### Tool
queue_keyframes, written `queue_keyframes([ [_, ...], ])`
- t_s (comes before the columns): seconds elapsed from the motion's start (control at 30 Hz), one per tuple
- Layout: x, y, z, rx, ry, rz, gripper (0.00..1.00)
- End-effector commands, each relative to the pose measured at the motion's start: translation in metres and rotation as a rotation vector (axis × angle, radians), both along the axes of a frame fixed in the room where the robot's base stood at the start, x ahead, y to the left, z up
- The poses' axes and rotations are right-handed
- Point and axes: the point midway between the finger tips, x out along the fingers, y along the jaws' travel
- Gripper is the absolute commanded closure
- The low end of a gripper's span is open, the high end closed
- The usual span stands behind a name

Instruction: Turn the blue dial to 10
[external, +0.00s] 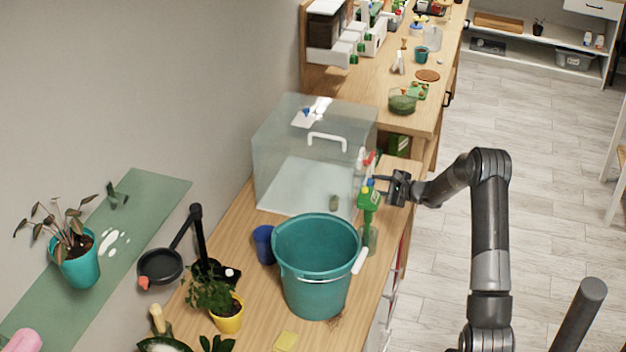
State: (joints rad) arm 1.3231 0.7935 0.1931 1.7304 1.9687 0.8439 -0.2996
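My gripper (380,185) reaches in from the right over the wooden counter, with its fingers pointing left. It is at the right front corner of the clear box, level with the top of a green bottle (369,198). A small blue spot (370,183) shows at the fingertips. It may be the blue dial, but it is too small to tell, and no numbers or pointer can be read. I cannot tell whether the fingers touch it or how far apart they are.
A clear box (285,170) with a white handle stands behind the bottle. A teal bucket (315,285), a blue cup (263,243) and a yellow potted plant (227,315) crowd the counter (255,290). The floor (520,130) to the right is open.

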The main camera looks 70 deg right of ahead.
Motion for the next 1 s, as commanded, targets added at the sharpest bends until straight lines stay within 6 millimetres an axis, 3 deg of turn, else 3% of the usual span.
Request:
queue_keyframes([
  [0.33,-0.0002,-0.0001,0.0002,0.0,0.0,0.0,0.96],
  [0.67,0.0003,-0.0002,0.0008,0.048,-0.001,0.001,0.96],
  [1.0,0.001,-0.002,0.0023,0.285,0.0,0.002,0.96],
])
